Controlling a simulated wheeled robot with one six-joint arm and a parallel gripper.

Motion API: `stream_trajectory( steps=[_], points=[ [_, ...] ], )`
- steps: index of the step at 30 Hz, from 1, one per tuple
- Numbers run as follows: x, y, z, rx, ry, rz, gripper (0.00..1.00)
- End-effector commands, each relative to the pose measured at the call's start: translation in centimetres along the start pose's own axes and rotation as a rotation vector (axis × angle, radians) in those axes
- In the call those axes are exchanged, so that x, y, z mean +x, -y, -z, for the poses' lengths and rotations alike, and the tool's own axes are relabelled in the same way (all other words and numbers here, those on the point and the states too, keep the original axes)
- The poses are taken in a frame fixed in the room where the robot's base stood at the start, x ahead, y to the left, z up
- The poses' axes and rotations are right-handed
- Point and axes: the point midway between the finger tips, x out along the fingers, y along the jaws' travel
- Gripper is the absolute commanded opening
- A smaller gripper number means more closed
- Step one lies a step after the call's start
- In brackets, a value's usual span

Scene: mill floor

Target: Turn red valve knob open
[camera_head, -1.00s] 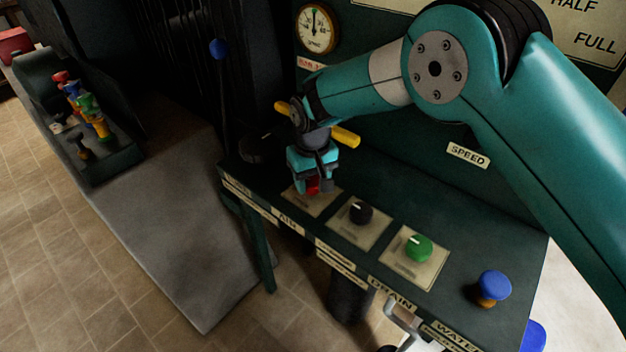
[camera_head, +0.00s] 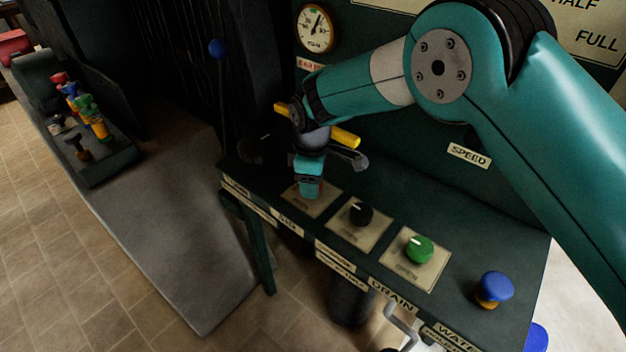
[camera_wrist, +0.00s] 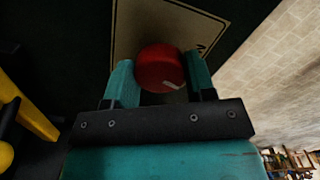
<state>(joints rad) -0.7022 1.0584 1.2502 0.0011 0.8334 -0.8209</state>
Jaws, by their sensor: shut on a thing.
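The red valve knob (camera_wrist: 160,68) sits on a pale square plate (camera_wrist: 205,22) in the wrist view, with a white pointer mark toward its lower right. My gripper (camera_wrist: 160,82) points down over it, with one teal finger on each side, shut on the knob. In the head view my gripper (camera_head: 308,190) is at the leftmost plate (camera_head: 300,207) of the dark green bench, and it hides the red knob there.
To the right on the bench are a black knob (camera_head: 361,213), a green knob (camera_head: 420,249) and a blue-topped knob (camera_head: 494,287). A speed gauge (camera_head: 315,28) is on the panel behind. A tray (camera_head: 120,160) with coloured items stands far left.

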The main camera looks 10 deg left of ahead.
Motion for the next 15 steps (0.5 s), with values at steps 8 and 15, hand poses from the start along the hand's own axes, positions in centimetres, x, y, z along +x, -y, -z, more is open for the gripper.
stream_trajectory(
  steps=[8,15],
  points=[
    [-0.10,0.13,0.26,-0.190,-0.005,-0.001,0.27],
    [-0.11,0.16,0.30,-0.279,-0.005,-0.001,0.27]
  ],
)
